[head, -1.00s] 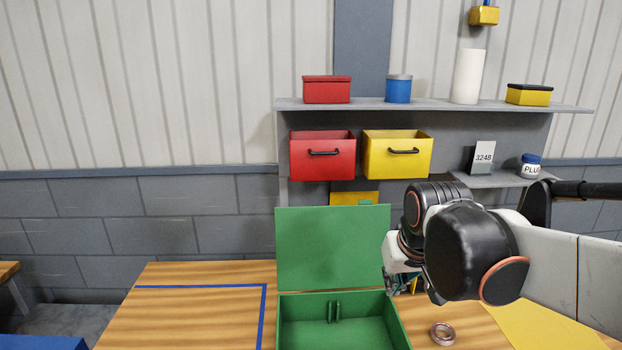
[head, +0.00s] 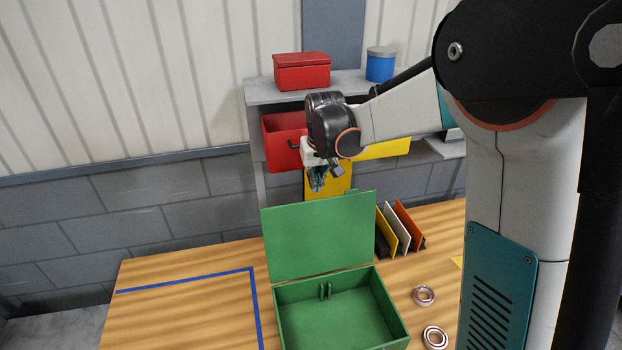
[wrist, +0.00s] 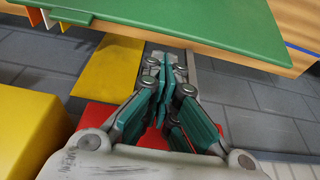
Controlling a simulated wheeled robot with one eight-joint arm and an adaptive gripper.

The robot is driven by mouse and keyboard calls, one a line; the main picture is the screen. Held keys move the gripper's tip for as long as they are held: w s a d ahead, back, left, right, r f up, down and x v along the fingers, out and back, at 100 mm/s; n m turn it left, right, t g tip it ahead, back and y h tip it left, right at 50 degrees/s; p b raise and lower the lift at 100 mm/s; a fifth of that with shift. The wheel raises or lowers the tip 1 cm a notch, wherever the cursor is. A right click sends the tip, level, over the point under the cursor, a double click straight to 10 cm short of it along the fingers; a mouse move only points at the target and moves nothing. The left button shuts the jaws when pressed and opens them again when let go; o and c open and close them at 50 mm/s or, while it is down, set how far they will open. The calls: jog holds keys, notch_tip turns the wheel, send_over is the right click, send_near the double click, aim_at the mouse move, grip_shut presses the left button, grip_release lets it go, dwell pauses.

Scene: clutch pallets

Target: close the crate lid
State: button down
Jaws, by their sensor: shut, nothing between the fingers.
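The green crate (head: 396,320) stands on the wooden table with its lid (head: 318,236) raised upright at the back edge. Two small green posts show inside the crate, which otherwise looks empty. My gripper (head: 318,182) is above and behind the top edge of the lid, fingers downward. In the wrist view my gripper (wrist: 165,62) is shut and empty, with its fingertips close to the green lid (wrist: 195,22). I cannot tell whether they touch it.
Yellow, white and orange upright dividers (head: 398,228) stand right of the lid. Metal rings (head: 424,295) lie right of the crate. Behind are a red bin (head: 282,140) and a shelf (head: 258,92). The table inside the blue tape (head: 190,280) is clear.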

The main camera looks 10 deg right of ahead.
jog(key=x, duration=0.8)
jog(key=shift+f, duration=0.1)
